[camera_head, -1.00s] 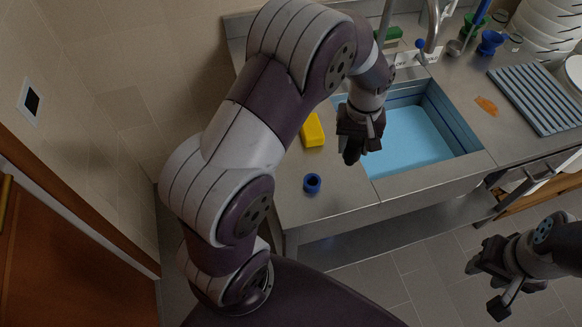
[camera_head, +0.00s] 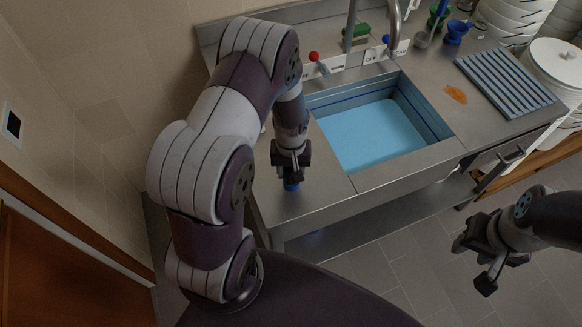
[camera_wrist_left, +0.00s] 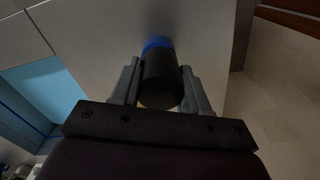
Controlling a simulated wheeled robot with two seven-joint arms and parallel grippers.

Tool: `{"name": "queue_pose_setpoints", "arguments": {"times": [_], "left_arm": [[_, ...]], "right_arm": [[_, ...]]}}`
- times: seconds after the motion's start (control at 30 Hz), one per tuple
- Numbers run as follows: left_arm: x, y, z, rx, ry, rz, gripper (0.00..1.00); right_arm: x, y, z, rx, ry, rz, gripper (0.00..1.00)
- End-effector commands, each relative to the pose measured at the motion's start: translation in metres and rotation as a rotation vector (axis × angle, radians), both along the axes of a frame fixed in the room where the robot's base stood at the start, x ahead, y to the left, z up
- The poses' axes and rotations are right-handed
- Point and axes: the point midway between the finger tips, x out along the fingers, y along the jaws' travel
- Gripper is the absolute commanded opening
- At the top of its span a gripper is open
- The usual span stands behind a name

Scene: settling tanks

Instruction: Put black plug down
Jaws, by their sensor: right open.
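The black plug (camera_wrist_left: 162,80) is between the fingers of my left gripper (camera_wrist_left: 160,88) in the left wrist view, with both fingers close against its sides. The blue ring (camera_wrist_left: 157,43) shows at the plug's far end. In the head view my left gripper (camera_head: 290,168) points down over the counter left of the basin, directly above the blue ring (camera_head: 291,186). The plug is hidden there by the gripper. I cannot tell whether the plug is seated in the ring. My right gripper (camera_head: 478,262) is open and empty over the floor at the right.
The blue-lined basin (camera_head: 370,135) lies right of my left gripper. A red-topped tap (camera_head: 314,57) and a green block (camera_head: 356,31) stand behind it. A ribbed grey mat (camera_head: 505,80) and an orange patch (camera_head: 456,94) are further right. The front-left counter is clear.

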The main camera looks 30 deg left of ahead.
Motion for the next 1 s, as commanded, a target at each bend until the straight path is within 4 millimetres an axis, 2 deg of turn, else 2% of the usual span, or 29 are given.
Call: {"name": "queue_pose_setpoints", "arguments": {"times": [0.03, 0.07, 0.1, 0.33, 0.47, 0.57, 0.9, 1.0], "left_arm": [[0.0, 0.0, 0.0, 0.0, 0.0, 0.0, 0.58], [0.0, 0.0, 0.0, 0.0, 0.0, 0.0, 0.68], [0.0, 0.0, 0.0, 0.0, 0.0, 0.0, 0.71], [0.0, 0.0, 0.001, 0.0, -0.001, 0.0, 0.71], [0.001, 0.0, 0.007, 0.0, -0.003, 0.0, 0.71], [0.002, 0.0, 0.023, 0.001, -0.006, 0.0, 0.71], [0.001, 0.0, 0.101, 0.0, -0.005, 0.0, 0.71], [0.001, 0.0, 0.115, 0.0, -0.003, 0.0, 0.71]], "right_arm": [[0.0, 0.0, 0.0, 0.0, 0.0, 0.0, 0.43], [0.0, 0.0, 0.0, 0.0, 0.0, 0.0, 0.43], [0.0, 0.0, 0.0, 0.0, 0.0, 0.0, 0.43], [0.0, 0.0, 0.0, 0.0, 0.0, 0.0, 0.43], [0.0, 0.0, -0.001, 0.0, 0.0, 0.0, 0.43], [0.0, 0.0, -0.006, 0.0, 0.0, 0.0, 0.43], [0.0, 0.0, -0.022, 0.0, 0.0, 0.0, 0.43], [0.0, 0.0, -0.024, 0.0, 0.0, 0.0, 0.43]]}}
